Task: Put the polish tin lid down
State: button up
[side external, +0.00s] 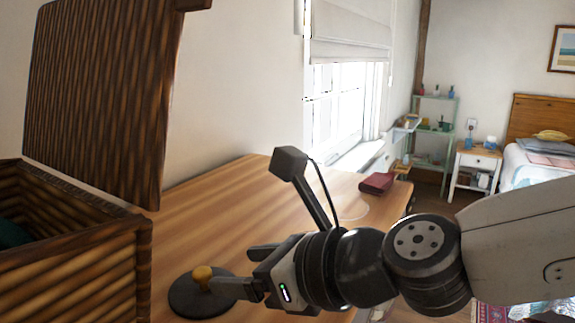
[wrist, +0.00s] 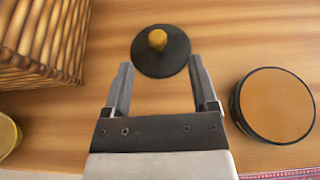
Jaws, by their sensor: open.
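The polish tin lid (side external: 190,300), a dark round disc with a yellow-brown knob, lies flat on the wooden desk at the lower left of the side view. In the wrist view the lid (wrist: 172,62) is at top centre, knob up. My gripper (side external: 230,270) is open, low over the desk by the lid. In the wrist view my gripper (wrist: 160,66) has its fingertips apart, at either side of the lid's near part, with nothing clasped. A round, dark-rimmed tin (wrist: 277,105) with a flat orange-brown top stands to the right; I cannot pick it out in the side view.
A woven basket (side external: 75,265) with its cover raised stands at the left, close to the lid; its wall (wrist: 45,40) fills the upper left of the wrist view. A yellow-rimmed round thing (wrist: 8,136) is cut off at the left. A dark red item (side external: 377,182) lies at the far desk end.

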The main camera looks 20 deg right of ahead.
aim_at(202, 272)
jog(key=shift+w+a+f, duration=0.1)
jog(key=shift+w+a, duration=0.05)
jog(key=shift+x, duration=2.55)
jog(key=shift+a+f, duration=0.1)
jog(key=shift+a, duration=0.05)
grip_shut()
